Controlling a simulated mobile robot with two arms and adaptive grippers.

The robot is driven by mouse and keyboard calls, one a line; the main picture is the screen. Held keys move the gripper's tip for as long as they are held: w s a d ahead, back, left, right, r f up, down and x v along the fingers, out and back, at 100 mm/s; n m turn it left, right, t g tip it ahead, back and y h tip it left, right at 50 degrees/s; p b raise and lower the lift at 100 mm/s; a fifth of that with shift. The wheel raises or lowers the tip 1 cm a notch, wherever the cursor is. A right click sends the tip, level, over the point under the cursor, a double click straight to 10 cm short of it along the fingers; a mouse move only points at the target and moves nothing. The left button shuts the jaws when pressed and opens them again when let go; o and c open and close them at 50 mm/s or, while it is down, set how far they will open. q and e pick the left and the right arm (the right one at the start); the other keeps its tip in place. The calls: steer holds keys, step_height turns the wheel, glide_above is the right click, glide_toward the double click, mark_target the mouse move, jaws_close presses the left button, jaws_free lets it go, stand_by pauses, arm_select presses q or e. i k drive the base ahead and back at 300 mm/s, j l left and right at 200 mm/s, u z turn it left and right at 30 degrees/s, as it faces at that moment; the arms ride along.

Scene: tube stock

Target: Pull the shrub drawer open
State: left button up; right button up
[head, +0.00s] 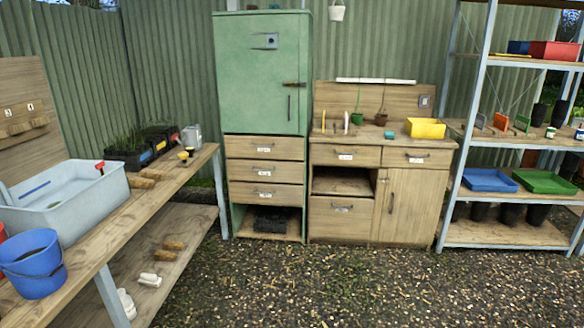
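A green cabinet (262,70) stands at the back with three wooden drawers below its door: upper (240,147), middle (240,170) and lower (240,193). The wooden bench cabinet (365,190) to its right has a left top drawer (325,154), a right top drawer (396,157) and a large lower drawer (325,218). All these drawers look shut. They have handles and small white labels, but the writing is too small to read, so I cannot tell which is the shrub drawer. Neither of my grippers is in view.
A long workbench (120,225) with a grey basin (65,213) and a blue bucket (35,265) runs along the left. A metal-framed shelf rack (467,120) with trays and pots stands at the right. The gravel floor (320,285) before the cabinets is clear.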

mark_target(291, 172)
steer(key=i+z, duration=0.1)
steer(key=i, duration=1.05)
steer(key=i+j+z, duration=0.1)
steer(key=i, duration=1)
steer(key=j, duration=0.1)
